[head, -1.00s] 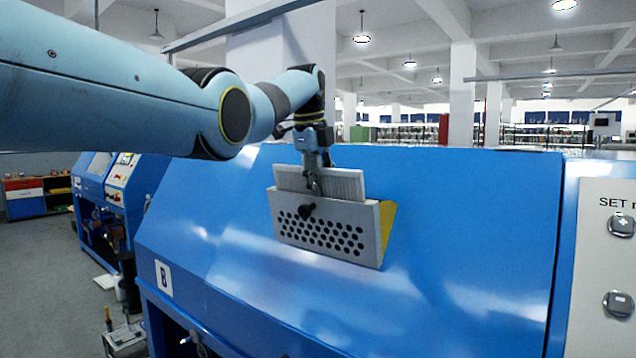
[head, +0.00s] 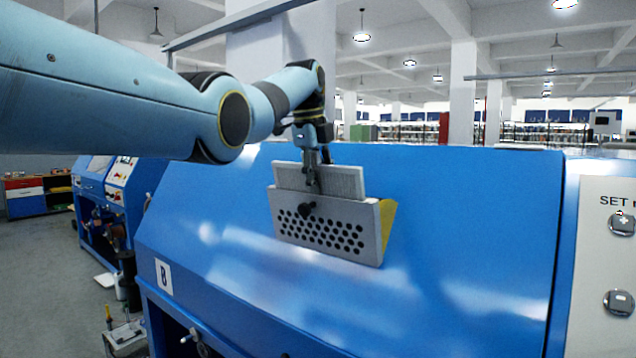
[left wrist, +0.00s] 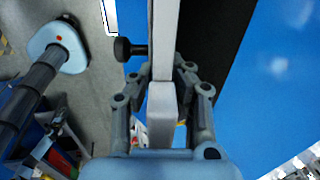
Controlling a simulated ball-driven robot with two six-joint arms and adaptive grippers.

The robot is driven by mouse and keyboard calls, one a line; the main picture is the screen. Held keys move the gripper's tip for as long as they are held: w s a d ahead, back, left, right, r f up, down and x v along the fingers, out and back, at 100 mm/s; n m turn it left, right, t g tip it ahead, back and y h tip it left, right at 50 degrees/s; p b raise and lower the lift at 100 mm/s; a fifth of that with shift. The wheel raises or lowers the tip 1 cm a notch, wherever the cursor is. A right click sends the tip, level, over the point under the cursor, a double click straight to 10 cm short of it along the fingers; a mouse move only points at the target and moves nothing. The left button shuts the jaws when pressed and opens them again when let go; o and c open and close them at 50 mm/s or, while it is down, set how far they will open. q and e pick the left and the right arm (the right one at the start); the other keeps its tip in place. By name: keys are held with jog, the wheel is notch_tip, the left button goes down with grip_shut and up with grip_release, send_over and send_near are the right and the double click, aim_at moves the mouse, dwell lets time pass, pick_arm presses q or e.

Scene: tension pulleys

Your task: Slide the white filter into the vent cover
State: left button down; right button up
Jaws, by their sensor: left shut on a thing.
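The vent cover (head: 345,256) is a light grey box with rows of round holes and a dark knob, fixed on the sloping blue machine face. The white filter (head: 345,181) is a thin panel standing in the cover's open top, its upper part above the rim; how deep its lower part goes is hidden. My left gripper (head: 312,180) comes down from above and is shut on the filter's upper edge. In the left wrist view, the fingers (left wrist: 162,95) flank the pale filter (left wrist: 161,112), with the knob (left wrist: 124,49) beyond to the left. My right gripper is out of view.
The blue machine (head: 470,220) fills the middle, its face clear around the cover. A control panel (head: 605,250) with buttons stands at the right. Another blue machine (head: 95,190) and a low cabinet (head: 25,197) are at the back left.

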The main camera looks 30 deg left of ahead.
pick_arm(q)
jog(key=shift+r, duration=0.15)
jog(key=shift+f, duration=0.45)
jog(key=shift+w+r, duration=0.15)
jog(key=shift+r, duration=0.1)
dwell(0.4)
jog(key=shift+r, duration=0.2)
dwell(0.4)
jog(key=c, duration=1.3)
grip_release()
jog(key=shift+o, duration=0.2)
